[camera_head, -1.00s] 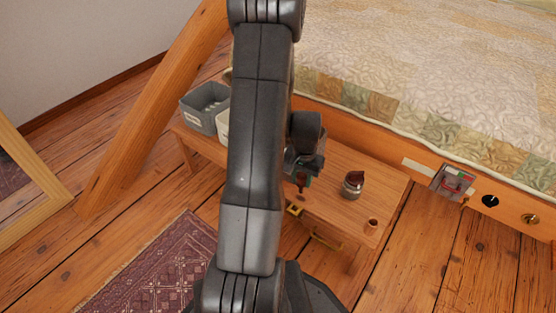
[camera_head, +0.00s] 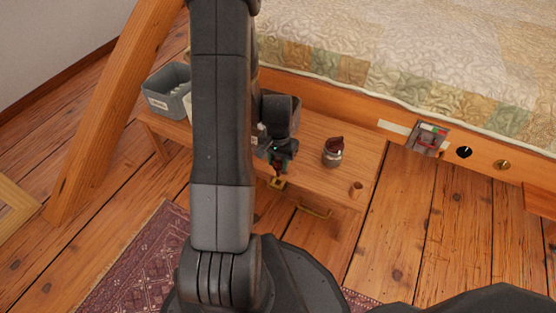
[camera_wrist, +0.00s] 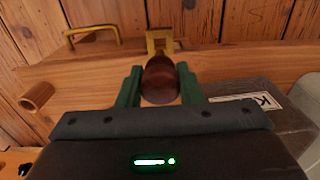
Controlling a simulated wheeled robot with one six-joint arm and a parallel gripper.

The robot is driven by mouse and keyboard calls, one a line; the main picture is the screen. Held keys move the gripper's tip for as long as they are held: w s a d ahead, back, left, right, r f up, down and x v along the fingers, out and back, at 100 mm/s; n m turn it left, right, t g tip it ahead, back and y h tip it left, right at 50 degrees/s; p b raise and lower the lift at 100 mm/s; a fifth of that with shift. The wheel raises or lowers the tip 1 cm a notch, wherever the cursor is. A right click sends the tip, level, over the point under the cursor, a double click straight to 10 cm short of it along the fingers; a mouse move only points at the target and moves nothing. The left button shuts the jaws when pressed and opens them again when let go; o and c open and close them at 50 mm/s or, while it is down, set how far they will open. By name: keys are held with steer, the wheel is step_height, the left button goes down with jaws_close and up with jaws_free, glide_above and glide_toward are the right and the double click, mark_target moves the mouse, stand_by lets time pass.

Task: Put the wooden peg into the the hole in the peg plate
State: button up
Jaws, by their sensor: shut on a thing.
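My gripper (camera_head: 280,156) is over the front edge of the low wooden table. In the wrist view its two green fingers (camera_wrist: 160,72) are shut on a dark reddish-brown rounded piece, which I take for the wooden peg (camera_wrist: 160,82). The peg also shows below the fingers in the head view (camera_head: 278,169). A small brass-coloured plate with an opening, seemingly the peg plate (camera_head: 278,184), sits at the table's front edge. In the wrist view the plate (camera_wrist: 160,36) is just beyond the peg. I cannot tell whether they touch; the hole is partly hidden.
On the table (camera_head: 313,135) stand a glass jar with a brown top (camera_head: 333,152) and a small wooden cylinder (camera_head: 356,189). A grey bin (camera_head: 168,92) is at the left end. A brass handle (camera_head: 315,212) sticks out in front. The bed and a timber brace (camera_head: 95,120) border the table.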

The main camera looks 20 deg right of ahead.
mark_target(278, 175)
steer(key=shift+f+b, duration=2.55)
steer(key=shift+f, duration=1.15)
steer(key=o, duration=1)
steer(key=shift+o, duration=0.2)
steer(key=shift+r, duration=0.1)
step_height(278, 175, up, 14)
steer(key=p, duration=0.6)
steer(key=shift+f, duration=0.2)
step_height(278, 175, down, 14)
steer(key=b, duration=0.6)
steer(key=shift+r, duration=0.15)
steer(key=shift+r+p, duration=0.5)
steer(key=shift+r, duration=0.2)
